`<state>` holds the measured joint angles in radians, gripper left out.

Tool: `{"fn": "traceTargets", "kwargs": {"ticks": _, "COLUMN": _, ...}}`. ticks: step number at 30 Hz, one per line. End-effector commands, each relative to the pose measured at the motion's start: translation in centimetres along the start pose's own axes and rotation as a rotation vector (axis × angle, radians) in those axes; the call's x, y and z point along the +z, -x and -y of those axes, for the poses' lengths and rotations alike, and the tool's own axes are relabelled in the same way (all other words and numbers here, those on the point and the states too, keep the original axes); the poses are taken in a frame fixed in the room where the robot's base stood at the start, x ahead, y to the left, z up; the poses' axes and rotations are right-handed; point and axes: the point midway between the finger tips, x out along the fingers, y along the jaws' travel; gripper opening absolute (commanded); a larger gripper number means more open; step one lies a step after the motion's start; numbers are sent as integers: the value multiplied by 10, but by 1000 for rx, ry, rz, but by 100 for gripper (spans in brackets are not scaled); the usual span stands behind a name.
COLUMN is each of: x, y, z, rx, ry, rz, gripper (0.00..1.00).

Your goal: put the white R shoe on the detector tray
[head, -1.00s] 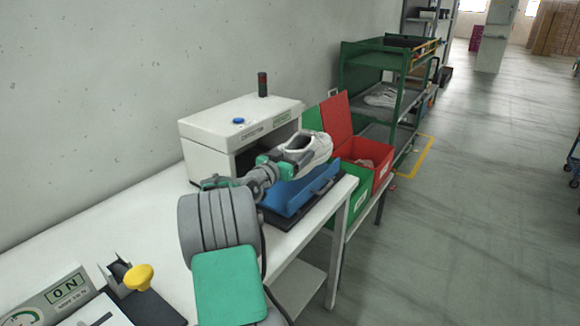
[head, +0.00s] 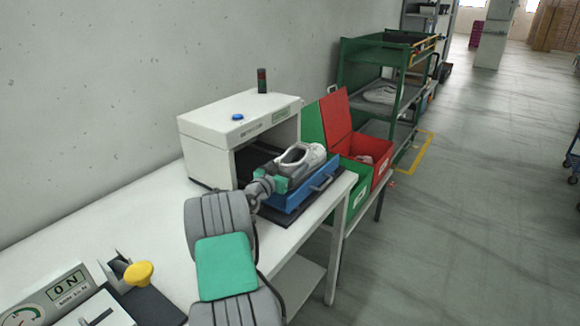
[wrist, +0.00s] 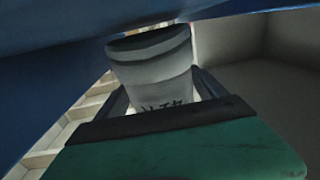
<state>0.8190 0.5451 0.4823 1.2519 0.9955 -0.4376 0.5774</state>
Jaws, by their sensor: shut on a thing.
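The white shoe (head: 312,156) is in the head view, low in the blue detector tray (head: 318,192), its opening facing up. I cannot tell whether its sole touches the tray floor. My gripper (head: 283,174) is shut on the shoe at its near end. In the wrist view a pale, rounded part of the shoe (wrist: 150,65) shows between my fingers, with dark blue tray surfaces close around. The shoe's underside is hidden, and no R mark can be read.
The white detector box (head: 212,145) stands open behind the tray on the white table (head: 120,225). A red bin (head: 368,152) and a green bin (head: 357,190) are beyond the tray. A green rack (head: 345,85) holds another white shoe (head: 380,94). A yellow knob (head: 138,273) is at the near left.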

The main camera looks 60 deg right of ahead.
Motion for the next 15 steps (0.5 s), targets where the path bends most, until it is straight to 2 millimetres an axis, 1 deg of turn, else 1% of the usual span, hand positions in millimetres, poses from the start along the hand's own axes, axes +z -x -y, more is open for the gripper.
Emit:
{"fn": "traceTargets", "kwargs": {"ticks": 13, "x": 7, "y": 0, "z": 0, "rx": 0, "ry": 0, "rz": -1, "gripper": 22}}
{"fn": "traceTargets", "kwargs": {"ticks": 14, "x": 9, "y": 0, "z": 0, "rx": 0, "ry": 2, "rz": 3, "gripper": 82}}
{"fn": "traceTargets", "kwargs": {"ticks": 15, "x": 9, "y": 0, "z": 0, "rx": 0, "ry": 3, "rz": 3, "gripper": 86}}
